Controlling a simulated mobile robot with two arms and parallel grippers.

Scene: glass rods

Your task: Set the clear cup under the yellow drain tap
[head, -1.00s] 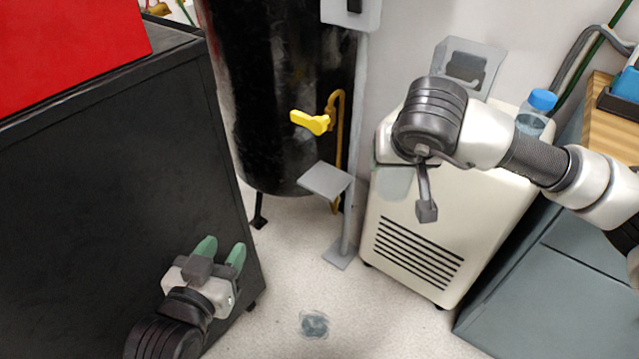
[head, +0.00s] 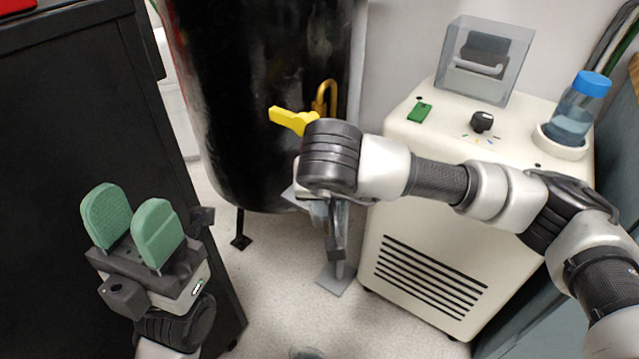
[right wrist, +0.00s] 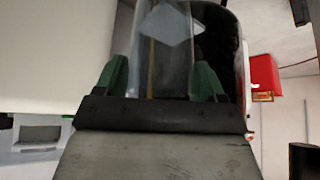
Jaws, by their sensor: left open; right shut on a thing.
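The yellow drain tap (head: 293,120) sticks out on a brass pipe (head: 328,97) in front of the black tank. My right gripper (right wrist: 160,75) is shut on the clear cup (right wrist: 166,70), whose see-through wall stands between its green fingers in the right wrist view. In the head view my right wrist is just below and right of the tap and hides most of the cup and the fingers. A grey plate (head: 292,197) on a stand is partly hidden behind that wrist. My left gripper (head: 127,208) is open and empty at the lower left.
The black tank (head: 245,110) stands on short legs. A cream machine (head: 440,225) stands to its right, with a clear box (head: 485,60) and a blue-capped bottle (head: 575,110) on top. A black cabinet (head: 70,120) is at left. A small round thing (head: 306,353) lies on the floor.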

